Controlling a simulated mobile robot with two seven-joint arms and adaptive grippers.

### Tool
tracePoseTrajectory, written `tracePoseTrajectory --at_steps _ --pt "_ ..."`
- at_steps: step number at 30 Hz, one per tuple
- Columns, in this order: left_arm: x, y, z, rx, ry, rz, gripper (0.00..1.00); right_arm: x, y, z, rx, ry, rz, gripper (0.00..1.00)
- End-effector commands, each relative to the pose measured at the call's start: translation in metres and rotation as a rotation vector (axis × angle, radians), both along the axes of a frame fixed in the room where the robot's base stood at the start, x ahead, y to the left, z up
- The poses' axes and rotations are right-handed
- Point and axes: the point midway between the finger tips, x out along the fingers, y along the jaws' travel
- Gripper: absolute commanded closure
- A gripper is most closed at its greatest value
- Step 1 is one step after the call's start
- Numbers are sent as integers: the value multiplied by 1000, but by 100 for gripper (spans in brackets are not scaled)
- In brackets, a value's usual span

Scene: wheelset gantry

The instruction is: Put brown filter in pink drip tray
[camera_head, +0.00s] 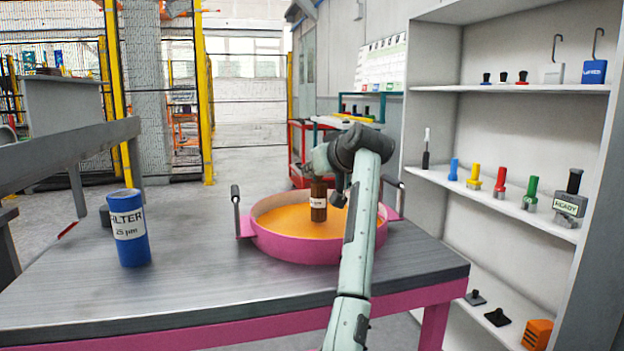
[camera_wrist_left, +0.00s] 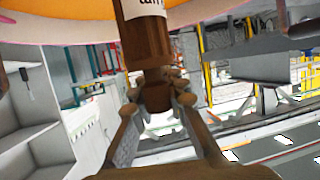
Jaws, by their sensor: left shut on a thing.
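The brown filter (camera_head: 318,208), with a white label, is upright over the orange inside of the pink drip tray (camera_head: 300,250). I cannot tell whether its bottom touches the tray floor. My left gripper (camera_head: 321,178) is above the tray and shut on the filter's upper end. In the left wrist view the fingers (camera_wrist_left: 158,98) close around the narrow neck of the brown filter (camera_wrist_left: 148,40). The tray's rim (camera_wrist_left: 30,36) shows at the top of that view. My right gripper is not in view.
A blue filter (camera_head: 130,245) stands on the grey table (camera_head: 200,290), left of the tray. The tray has an upright handle (camera_head: 236,210) on its left side. A white shelf unit (camera_head: 430,130) with small tools stands at the right. The table's front left is clear.

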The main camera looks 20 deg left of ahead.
Motion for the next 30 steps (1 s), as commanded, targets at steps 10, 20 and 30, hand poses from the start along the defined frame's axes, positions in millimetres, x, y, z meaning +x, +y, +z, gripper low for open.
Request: tracePoseTrajectory --at_steps 10,20,30 --pt "0 0 -18 1 -1 0 100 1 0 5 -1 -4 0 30" --pt "0 0 -21 1 -1 0 69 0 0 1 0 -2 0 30" --pt "0 0 -20 1 -1 0 65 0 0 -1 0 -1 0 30"
